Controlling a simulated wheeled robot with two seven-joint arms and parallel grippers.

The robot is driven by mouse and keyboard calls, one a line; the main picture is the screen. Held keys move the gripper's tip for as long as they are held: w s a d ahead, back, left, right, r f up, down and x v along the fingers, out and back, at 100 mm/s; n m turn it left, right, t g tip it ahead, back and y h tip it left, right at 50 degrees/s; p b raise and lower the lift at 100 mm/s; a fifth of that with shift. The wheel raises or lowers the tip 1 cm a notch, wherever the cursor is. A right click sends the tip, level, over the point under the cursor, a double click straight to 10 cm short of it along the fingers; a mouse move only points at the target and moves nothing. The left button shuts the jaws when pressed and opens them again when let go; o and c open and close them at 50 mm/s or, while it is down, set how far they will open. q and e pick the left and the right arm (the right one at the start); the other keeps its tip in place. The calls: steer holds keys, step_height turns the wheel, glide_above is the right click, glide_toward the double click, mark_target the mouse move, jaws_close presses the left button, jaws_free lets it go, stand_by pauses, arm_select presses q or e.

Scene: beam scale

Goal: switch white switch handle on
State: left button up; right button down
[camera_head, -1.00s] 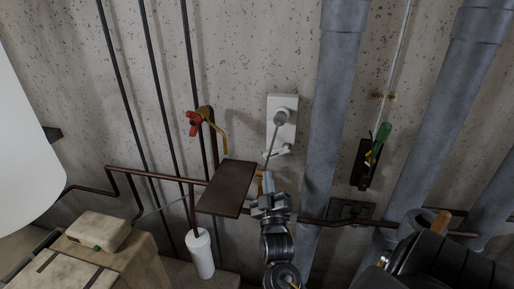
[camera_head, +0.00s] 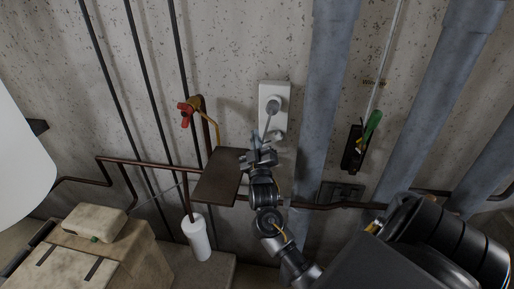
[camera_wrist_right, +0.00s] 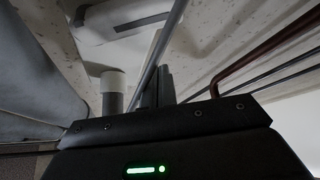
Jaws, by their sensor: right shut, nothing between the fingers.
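The white switch (camera_head: 277,92) is a tall plate on the concrete wall in the head view. Its grey lever handle (camera_head: 268,122) hangs down from a round pivot, its lower end tilted slightly left. My right gripper (camera_head: 255,148) is shut and empty, at the lower end of the lever; I cannot tell whether it touches. In the right wrist view the shut fingers (camera_wrist_right: 158,88) stand beside a long grey rod (camera_wrist_right: 157,50), which looks like the lever. My left gripper is not in view.
A brown plate (camera_head: 216,178) sits just left of my right gripper. A red-handled valve (camera_head: 186,114) is left of the switch. A thick grey pipe (camera_head: 327,90) and a green-handled switch (camera_head: 372,124) are on the right. Boxes (camera_head: 95,222) stand lower left.

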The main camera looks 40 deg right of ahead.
mark_target(268, 140)
steer(key=shift+w+d+f+p, duration=0.25)
steer(key=shift+d+f+p, duration=0.3)
steer(key=shift+d+f, duration=0.4)
steer(key=shift+s+d+f, duration=0.25)
steer(key=shift+s+f, duration=0.05)
steer(key=shift+f, duration=0.25)
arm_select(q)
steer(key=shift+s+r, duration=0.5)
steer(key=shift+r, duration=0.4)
arm_select(e)
steer(key=shift+w, duration=0.15)
